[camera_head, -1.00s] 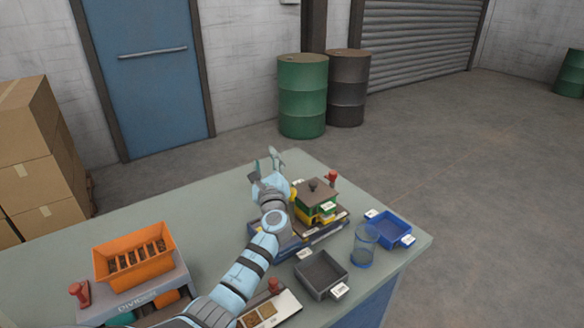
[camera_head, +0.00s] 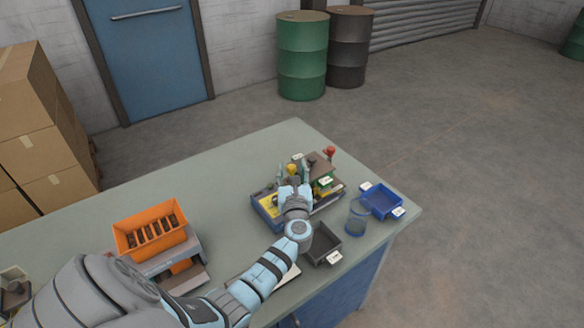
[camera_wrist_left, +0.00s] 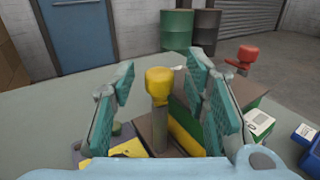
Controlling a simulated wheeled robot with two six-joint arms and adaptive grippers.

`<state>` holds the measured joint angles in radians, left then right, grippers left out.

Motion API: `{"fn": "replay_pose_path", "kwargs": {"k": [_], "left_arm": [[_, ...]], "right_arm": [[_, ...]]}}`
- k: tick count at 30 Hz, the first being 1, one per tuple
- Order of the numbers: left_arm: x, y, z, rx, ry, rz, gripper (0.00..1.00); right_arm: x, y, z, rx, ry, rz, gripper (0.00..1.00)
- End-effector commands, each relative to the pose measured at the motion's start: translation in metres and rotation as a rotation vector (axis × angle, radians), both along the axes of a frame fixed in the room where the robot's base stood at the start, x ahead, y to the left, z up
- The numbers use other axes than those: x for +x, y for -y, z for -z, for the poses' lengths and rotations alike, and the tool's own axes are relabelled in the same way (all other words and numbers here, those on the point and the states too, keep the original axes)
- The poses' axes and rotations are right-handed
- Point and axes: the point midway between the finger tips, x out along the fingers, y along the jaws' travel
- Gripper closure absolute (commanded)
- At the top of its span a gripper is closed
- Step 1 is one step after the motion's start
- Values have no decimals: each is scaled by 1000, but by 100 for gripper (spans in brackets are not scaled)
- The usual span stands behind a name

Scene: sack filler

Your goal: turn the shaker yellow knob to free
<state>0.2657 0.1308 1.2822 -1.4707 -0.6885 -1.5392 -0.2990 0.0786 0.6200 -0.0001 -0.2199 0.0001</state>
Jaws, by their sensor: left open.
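The shaker (camera_head: 262,207) is a blue-based machine with a yellow panel and a green and yellow box under a brown lid, near the table's far right. Its yellow knob (camera_head: 292,169) stands on the shaker; in the left wrist view the knob (camera_wrist_left: 159,82) is a yellow cap on an upright post. My left gripper (camera_head: 294,172) is open over the shaker. In the wrist view its teal fingers (camera_wrist_left: 160,95) stand on either side of the knob, with a gap on both sides. My wrist hides part of the shaker. My right gripper is not in view.
A red knob (camera_head: 329,152) stands behind the box. An orange divider bin (camera_head: 150,232) is at left. The table's back left is clear.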

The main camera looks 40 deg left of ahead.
Motion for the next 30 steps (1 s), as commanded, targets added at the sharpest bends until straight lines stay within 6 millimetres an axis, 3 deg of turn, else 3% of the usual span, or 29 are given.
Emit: {"fn": "replay_pose_path", "kwargs": {"k": [4,12,20,30], "left_arm": [[10,-9,2,-1,0,0,58],[12,-11,0,-2,1,0,58],[12,-11,0,-2,1,0,100],[12,-10,1,-1,0,0,100]], "right_arm": [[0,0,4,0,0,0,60],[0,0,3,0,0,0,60],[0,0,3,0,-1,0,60],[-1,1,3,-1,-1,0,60]]}}
